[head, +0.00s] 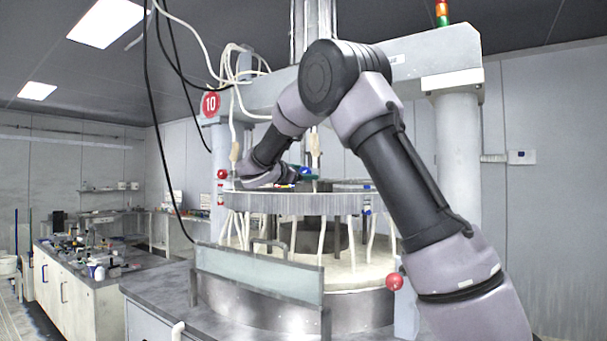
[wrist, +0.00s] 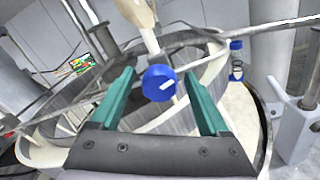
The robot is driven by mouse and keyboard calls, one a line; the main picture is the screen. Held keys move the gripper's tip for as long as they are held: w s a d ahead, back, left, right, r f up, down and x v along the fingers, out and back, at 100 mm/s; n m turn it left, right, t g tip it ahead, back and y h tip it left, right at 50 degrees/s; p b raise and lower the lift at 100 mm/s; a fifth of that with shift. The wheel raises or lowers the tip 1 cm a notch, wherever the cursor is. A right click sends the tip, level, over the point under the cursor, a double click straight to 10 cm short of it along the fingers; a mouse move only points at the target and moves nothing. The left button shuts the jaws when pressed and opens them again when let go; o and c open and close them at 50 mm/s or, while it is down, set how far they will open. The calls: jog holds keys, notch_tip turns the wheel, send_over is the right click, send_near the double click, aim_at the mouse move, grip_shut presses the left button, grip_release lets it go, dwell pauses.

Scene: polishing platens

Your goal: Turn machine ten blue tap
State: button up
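The blue tap (wrist: 160,83) is a round blue knob with a white mark on its face, below a pale hose fitting (wrist: 138,12). It shows in the middle of the wrist view. My gripper (wrist: 159,77) is open, with one green finger to the left of the knob and one to the right. Gaps show between the knob and both fingers, so it is not gripped. In the head view my gripper (head: 301,172) is small, above the round platen; the tap there is too small to tell apart from the fingers. A red sign (head: 210,104) reads 10 on this machine.
A second blue fitting (wrist: 236,46) stands to the right in the wrist view. Hoses and a ring-shaped rim (head: 275,203) surround the platen. Red knobs (head: 394,282) and a clear guard (head: 258,274) are at the front. A cluttered bench (head: 80,262) stands left.

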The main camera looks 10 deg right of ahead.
jog(key=shift+s+a, duration=0.1)
jog(key=v, duration=1)
jog(key=shift+s+a, duration=0.2)
jog(key=s+d+f+m+g+y, duration=0.35)
jog(key=s+d+m, duration=0.2)
jog(key=d, duration=0.35)
jog(key=s+d+f+m+g+y, duration=0.2)
jog(key=s+d+f+m+g, duration=0.25)
jog(key=s+d, duration=0.35)
jog(key=s+a+f+m+y, duration=0.1)
jog(key=s+m+y, duration=0.2)
jog(key=s+m, duration=0.2)
jog(key=s+a+f+m+t+y, duration=0.1)
jog(key=s+f+m+y, duration=0.1)
jog(key=s+m, duration=0.3)
jog(key=s+a+f+m+t+y, duration=0.1)
jog(key=s+m+y, duration=0.3)
jog(key=s, duration=0.5)
jog(key=shift+s+a+f+m, duration=0.25)
jog(key=shift+s+f+m, duration=0.1)
jog(key=shift+m, duration=0.55)
